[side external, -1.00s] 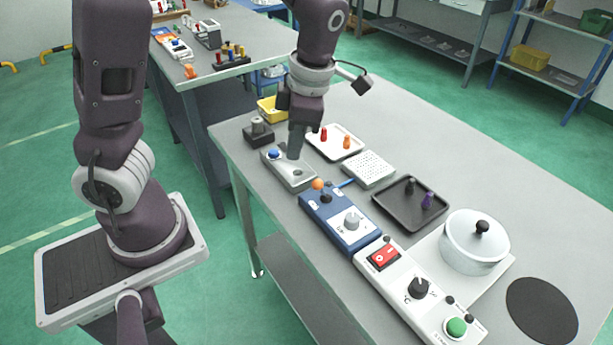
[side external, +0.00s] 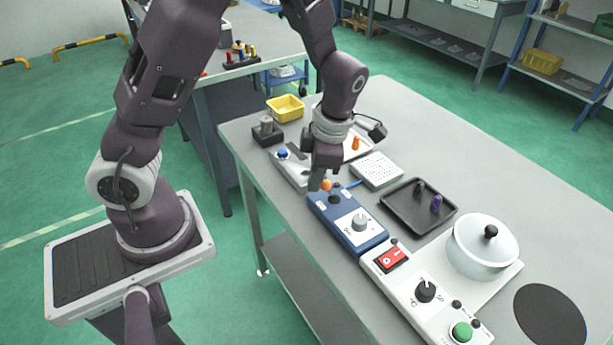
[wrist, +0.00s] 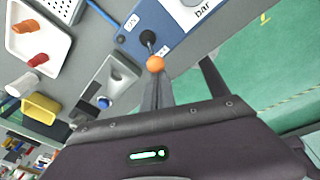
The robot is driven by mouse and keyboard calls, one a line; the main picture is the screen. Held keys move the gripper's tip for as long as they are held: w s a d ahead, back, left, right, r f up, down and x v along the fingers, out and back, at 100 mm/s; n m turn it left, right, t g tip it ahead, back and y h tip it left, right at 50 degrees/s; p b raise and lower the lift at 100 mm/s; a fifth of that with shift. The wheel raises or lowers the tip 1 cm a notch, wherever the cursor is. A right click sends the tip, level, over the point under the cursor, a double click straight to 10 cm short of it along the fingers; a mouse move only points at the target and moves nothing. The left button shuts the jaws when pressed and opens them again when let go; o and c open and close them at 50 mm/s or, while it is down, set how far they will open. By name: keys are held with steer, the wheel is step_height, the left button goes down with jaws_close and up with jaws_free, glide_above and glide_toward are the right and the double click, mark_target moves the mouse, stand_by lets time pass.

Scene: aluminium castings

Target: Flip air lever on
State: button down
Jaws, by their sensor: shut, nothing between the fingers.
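The air lever has an orange ball knob (side external: 327,185) on a stem that rises from a black boot at the far end of the blue box (side external: 345,222). The knob leans toward the box's far left end. My gripper (side external: 316,186) is shut and empty, low beside the knob on its left. In the wrist view the orange knob (wrist: 155,63) is right at the tips of my fingers (wrist: 157,80), with the boot (wrist: 148,38) beyond it. I cannot tell whether the fingers touch the knob. The box has small labels by the lever and a dial.
A grey casting with a blue button (side external: 282,153) lies behind my gripper. A white perforated block (side external: 377,170) and a black tray (side external: 419,206) stand to the right. A white panel with a red switch (side external: 392,258) adjoins the blue box. A pot (side external: 482,248) stands at the right.

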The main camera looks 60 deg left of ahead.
steer(key=shift+w, duration=0.1)
stand_by(0.3)
steer(key=shift+w+r+g, duration=0.15)
steer(key=shift+w+g, duration=0.05)
steer(key=shift+g, duration=0.1)
steer(key=shift+w, duration=0.1)
steer(key=shift+w+r+g, duration=0.3)
steer(key=shift+w+g, duration=0.55)
steer(key=shift+g, duration=0.35)
steer(key=w+g, duration=0.2)
steer(key=shift+m+g, duration=0.3)
steer(key=shift+w+r, duration=0.1)
steer(key=shift+w, duration=0.3)
steer(key=shift+r, duration=0.85)
